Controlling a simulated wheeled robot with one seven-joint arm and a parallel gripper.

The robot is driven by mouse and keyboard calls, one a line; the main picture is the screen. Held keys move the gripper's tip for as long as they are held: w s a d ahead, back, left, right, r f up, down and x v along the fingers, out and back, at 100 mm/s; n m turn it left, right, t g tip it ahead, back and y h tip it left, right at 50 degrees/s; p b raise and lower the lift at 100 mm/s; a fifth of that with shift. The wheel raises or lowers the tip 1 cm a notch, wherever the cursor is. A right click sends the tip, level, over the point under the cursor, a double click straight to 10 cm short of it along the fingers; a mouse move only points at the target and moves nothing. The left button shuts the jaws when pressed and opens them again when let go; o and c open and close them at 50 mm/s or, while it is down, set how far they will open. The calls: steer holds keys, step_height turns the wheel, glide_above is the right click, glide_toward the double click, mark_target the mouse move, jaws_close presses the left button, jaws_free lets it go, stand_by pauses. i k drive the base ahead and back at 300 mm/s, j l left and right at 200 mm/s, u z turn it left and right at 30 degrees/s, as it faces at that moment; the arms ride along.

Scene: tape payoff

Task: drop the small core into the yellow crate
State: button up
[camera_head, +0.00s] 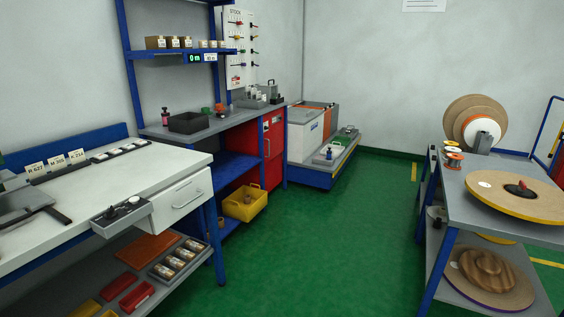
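The yellow crate (244,211) stands low down under the blue-framed bench, at the middle left. Something small and dark shows inside it, too small to make out. A small tan round piece (220,222) is beside the crate on its left, partly hidden; I cannot tell if it is the small core. Several small spools (453,159) stand on the grey cart at the right; I cannot tell if one is the core. My gripper is not in view.
The grey cart (455,185) carrying large reels is at the right. A red cabinet (273,152) and a low grey machine (310,135) stand behind. The green floor (320,240) between is clear.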

mark_target(220, 223)
steer(key=i+u, duration=0.1)
steer(key=i, duration=0.5)
steer(key=i+l, duration=0.15)
steer(key=i, duration=0.5)
steer(key=i+u, duration=0.15)
steer(key=i, duration=0.45)
steer(key=i+l+u, duration=0.3)
steer(key=i+u, duration=0.2)
steer(key=i, duration=0.15)
steer(key=i+l+u, duration=0.5)
steer(key=i+l+z, duration=0.1)
steer(key=z, duration=0.55)
steer(key=i+l+z, duration=0.1)
steer(key=i+z, duration=0.35)
steer(key=i, duration=0.75)
steer(key=i+u, duration=0.15)
steer(key=i, duration=0.35)
steer(key=i+l+u, duration=0.2)
steer(key=i, duration=0.35)
steer(key=i+l+u, duration=0.15)
steer(key=i, duration=0.35)
steer(key=j+u, duration=0.1)
steer(key=u, duration=2)
steer(key=i+j+u, duration=0.1)
steer(key=u, duration=0.3)
steer(key=i+u, duration=0.3)
steer(key=u, duration=0.15)
